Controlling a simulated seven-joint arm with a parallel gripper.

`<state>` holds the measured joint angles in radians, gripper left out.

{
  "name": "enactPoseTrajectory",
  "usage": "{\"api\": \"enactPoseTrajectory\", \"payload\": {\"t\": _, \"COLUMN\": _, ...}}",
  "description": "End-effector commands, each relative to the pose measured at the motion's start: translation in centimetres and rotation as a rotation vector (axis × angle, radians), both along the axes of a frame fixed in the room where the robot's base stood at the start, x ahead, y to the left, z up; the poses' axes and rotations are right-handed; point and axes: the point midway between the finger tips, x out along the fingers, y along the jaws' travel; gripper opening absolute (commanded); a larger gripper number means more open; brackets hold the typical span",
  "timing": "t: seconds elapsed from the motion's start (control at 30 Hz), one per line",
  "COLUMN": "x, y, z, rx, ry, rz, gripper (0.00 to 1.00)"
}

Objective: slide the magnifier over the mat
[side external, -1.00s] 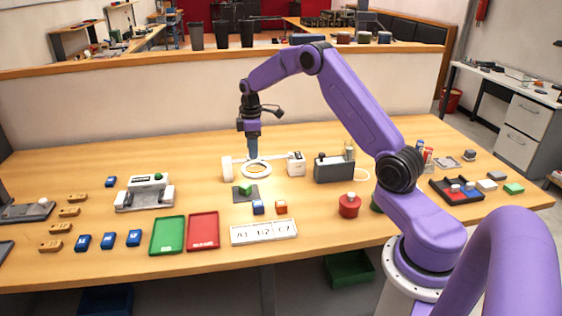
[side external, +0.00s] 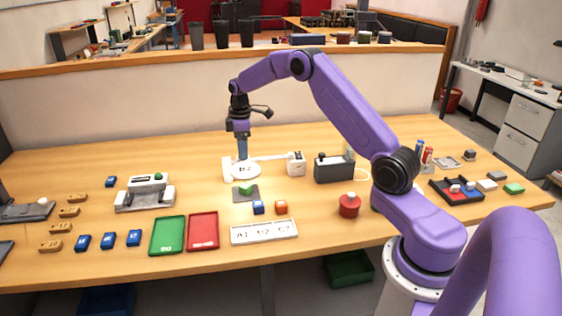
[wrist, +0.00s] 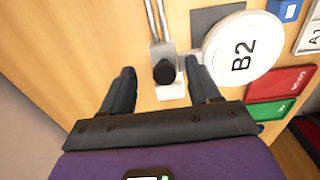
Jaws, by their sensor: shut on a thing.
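In the wrist view a black knob (wrist: 164,72) shows between the fingers (wrist: 160,70); the exact contact is unclear.
Green (side external: 168,236) and red (side external: 203,232) trays and a labelled white plate (side external: 264,232) lie nearer the front. A grey device (side external: 334,169) stands right of the magnifier base.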

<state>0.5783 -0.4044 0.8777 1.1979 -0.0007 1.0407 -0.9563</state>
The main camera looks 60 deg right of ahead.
Motion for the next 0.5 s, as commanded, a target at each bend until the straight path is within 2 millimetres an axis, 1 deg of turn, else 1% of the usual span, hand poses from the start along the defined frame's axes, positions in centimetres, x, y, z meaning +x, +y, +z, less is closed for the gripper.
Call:
{"api": "enactPoseTrajectory", "payload": {"t": 0.03, "x": -0.7, "y": -0.2, "z": -1.7, "rx": 0.001, "ry": 0.032, "rz": -0.003, "gripper": 0.55}}
{"api": "enactPoseTrajectory", "payload": {"t": 0.1, "x": -0.7, "y": -0.2, "z": -1.6, "rx": 0.002, "ry": 0.031, "rz": -0.002, "gripper": 0.55}}
{"api": "enactPoseTrajectory", "payload": {"t": 0.27, "x": -0.7, "y": -0.1, "z": -0.5, "rx": 0.002, "ry": 0.03, "rz": -0.001, "gripper": 0.55}}
{"api": "enactPoseTrajectory", "payload": {"t": 0.5, "x": -0.5, "y": 0.2, "z": 1.8, "rx": 0.004, "ry": 0.028, "rz": 0.001, "gripper": 0.55}}
